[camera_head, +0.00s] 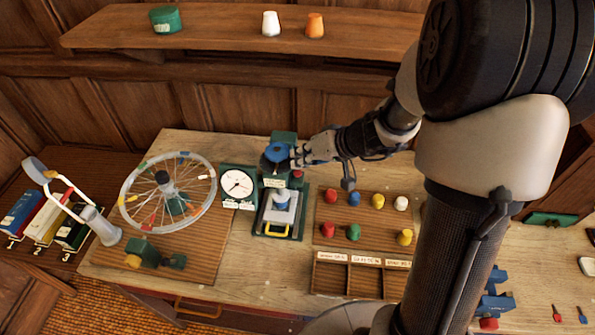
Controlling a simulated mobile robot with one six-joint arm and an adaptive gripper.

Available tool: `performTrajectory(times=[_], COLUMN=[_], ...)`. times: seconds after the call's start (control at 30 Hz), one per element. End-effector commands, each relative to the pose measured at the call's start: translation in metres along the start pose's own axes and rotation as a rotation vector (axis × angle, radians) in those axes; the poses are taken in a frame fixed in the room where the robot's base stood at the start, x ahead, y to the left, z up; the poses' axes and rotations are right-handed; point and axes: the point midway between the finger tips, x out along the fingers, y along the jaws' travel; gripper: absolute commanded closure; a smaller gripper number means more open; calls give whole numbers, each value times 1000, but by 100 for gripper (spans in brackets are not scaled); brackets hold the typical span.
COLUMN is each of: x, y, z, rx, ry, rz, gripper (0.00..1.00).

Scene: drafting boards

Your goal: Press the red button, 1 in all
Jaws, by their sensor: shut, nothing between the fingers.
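My gripper (299,158) is shut and empty. Its fingertips are beside the round blue top (276,153) of a green press, at that top's right edge; I cannot tell if they touch it. A small red piece (297,174) shows just below the fingertips on the right side of the press. On a wooden board to the right, a red knob (331,196) stands in a row with a blue, a yellow and a white one. A second row has another red knob (326,231), a green one and a yellow one. I cannot tell which red piece is the button.
A white dial (237,183) stands left of the press (259,226). Further left are a spoked wheel (167,193), a lamp-like stand (100,225) and numbered binders (45,220). A wall shelf (220,30) holds a green tin and two small pots. My arm covers the right side.

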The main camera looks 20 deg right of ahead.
Motion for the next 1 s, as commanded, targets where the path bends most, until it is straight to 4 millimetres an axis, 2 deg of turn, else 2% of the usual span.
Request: performTrajectory(times=[1.0], x=[7], y=[5], z=[5], rx=[-1], ry=[0], rz=[0], gripper=[100])
